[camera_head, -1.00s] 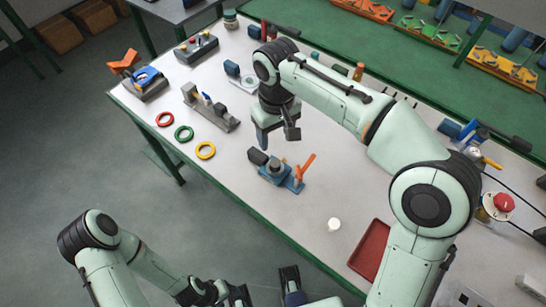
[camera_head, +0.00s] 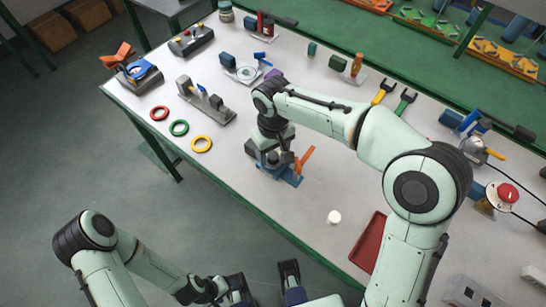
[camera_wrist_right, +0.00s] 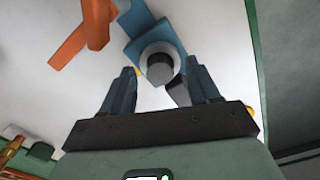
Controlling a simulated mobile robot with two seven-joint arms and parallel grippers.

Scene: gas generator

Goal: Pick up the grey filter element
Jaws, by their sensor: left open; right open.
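A blue fixture (camera_head: 290,178) with an orange lever stands on the table. In the right wrist view, the fixture (camera_wrist_right: 135,20) holds a round grey piece (camera_wrist_right: 160,68) in a pale ring, which looks like the grey filter element. My right gripper (camera_wrist_right: 161,90) is open, its fingers either side of this piece in that view; contact cannot be told. In the head view, my right gripper (camera_head: 273,160) is low over the fixture and hides most of it. My left gripper (camera_head: 266,288) is open and empty off the table's front edge.
Red (camera_head: 159,113), green (camera_head: 179,128) and yellow (camera_head: 201,145) rings lie left of the fixture. A small white cylinder (camera_head: 334,217) and a red tray (camera_head: 368,242) are to its right. A grey fixture (camera_head: 207,104) stands behind the rings.

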